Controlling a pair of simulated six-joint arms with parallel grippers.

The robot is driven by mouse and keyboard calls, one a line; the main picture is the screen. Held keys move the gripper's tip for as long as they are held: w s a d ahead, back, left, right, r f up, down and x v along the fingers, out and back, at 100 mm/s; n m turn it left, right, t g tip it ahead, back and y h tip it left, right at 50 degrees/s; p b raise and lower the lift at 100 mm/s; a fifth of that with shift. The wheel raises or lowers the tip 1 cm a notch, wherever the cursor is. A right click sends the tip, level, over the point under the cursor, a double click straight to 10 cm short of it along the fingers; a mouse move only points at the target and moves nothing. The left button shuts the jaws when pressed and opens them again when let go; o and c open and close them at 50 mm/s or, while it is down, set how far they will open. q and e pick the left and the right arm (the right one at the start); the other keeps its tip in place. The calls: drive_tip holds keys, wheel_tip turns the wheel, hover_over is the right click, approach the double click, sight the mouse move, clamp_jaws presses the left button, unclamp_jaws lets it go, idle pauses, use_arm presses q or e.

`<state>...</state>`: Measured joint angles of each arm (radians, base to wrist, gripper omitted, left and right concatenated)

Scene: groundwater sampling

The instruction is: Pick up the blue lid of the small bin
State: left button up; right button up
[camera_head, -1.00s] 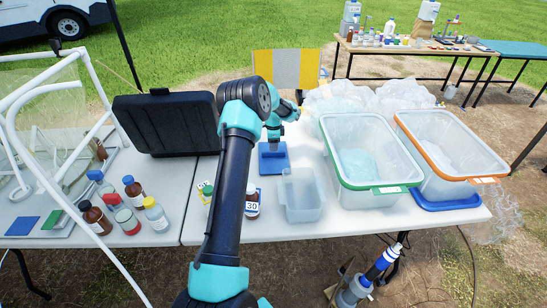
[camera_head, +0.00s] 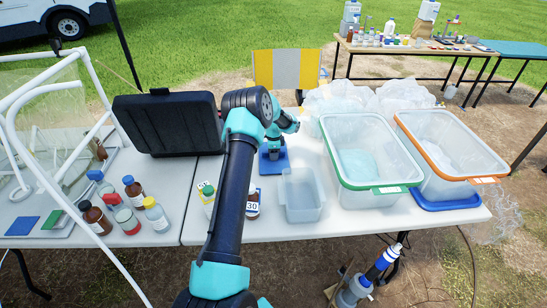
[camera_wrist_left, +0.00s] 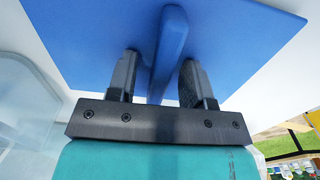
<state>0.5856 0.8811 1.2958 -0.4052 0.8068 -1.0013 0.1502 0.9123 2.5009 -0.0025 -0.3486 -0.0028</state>
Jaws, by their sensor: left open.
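The blue lid (camera_head: 268,168) lies flat on the white table behind the small clear bin (camera_head: 301,198). The lid (camera_wrist_left: 90,40) fills the upper part of the left wrist view, with its raised blue handle (camera_wrist_left: 169,48) in the middle. My left gripper (camera_head: 274,149) is over the lid. In the left wrist view its two fingers (camera_wrist_left: 160,65) stand apart on either side of the handle, with gaps visible and no clear grip on it. My left arm hides part of the table. My right gripper is not in view.
A green-rimmed bin (camera_head: 376,190) and an orange-rimmed bin (camera_head: 448,189) stand to the right, with a larger blue lid (camera_head: 450,202) by the orange one. A brown bottle (camera_head: 253,204) stands left of the small bin. A black case (camera_head: 165,125) is at back left.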

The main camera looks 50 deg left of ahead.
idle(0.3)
use_arm(q)
clamp_jaws()
idle(0.3)
